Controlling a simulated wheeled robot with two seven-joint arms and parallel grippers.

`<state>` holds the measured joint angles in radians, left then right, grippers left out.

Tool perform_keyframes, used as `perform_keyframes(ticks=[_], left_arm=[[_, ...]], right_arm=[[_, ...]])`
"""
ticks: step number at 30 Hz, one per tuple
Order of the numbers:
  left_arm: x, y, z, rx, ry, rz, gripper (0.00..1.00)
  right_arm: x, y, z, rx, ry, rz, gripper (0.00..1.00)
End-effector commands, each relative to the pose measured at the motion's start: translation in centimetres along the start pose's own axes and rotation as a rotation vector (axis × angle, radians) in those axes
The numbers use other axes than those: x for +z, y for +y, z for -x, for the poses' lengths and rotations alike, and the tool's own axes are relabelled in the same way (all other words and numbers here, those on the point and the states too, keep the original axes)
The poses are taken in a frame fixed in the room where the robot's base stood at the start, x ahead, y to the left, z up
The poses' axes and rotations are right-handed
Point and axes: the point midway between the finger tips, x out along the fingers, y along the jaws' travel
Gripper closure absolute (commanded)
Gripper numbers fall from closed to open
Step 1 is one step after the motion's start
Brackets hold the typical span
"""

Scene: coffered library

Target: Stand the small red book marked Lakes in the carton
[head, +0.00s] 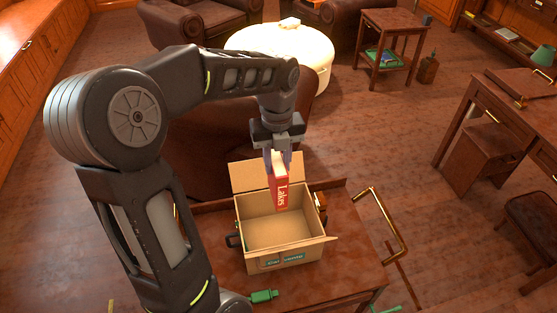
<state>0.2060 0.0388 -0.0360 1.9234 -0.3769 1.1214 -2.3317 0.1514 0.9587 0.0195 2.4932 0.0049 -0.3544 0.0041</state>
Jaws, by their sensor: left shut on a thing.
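The small red book marked Lakes (281,195) hangs upright, its spine lettering facing me. My left gripper (278,158) is shut on the top of the book. The open carton (283,261) stands on a wooden table, with its back flap raised. The book is over the carton's back part, in front of the raised flap. I cannot tell how far its lower end reaches below the rim. The visible carton floor is bare. My right gripper is not in view.
The wooden table (352,265) has a brass rail (388,222) at its right side. A green object (264,296) lies in front of the carton. A dark handle-like object (233,240) is left of the carton. A brown armchair (195,150) stands behind.

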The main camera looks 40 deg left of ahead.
Motion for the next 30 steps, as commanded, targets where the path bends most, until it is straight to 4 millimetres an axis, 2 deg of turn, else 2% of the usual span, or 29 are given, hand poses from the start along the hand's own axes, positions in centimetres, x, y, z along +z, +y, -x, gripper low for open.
perform_keyframes(ticks=[8,30], left_arm=[[0.0,0.0,-1.6,0.000,0.000,0.000,1.00],[0.0,0.0,-9.4,0.000,0.000,0.000,1.00]], right_arm=[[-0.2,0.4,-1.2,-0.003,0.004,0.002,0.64],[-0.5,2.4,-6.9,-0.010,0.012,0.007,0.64]])
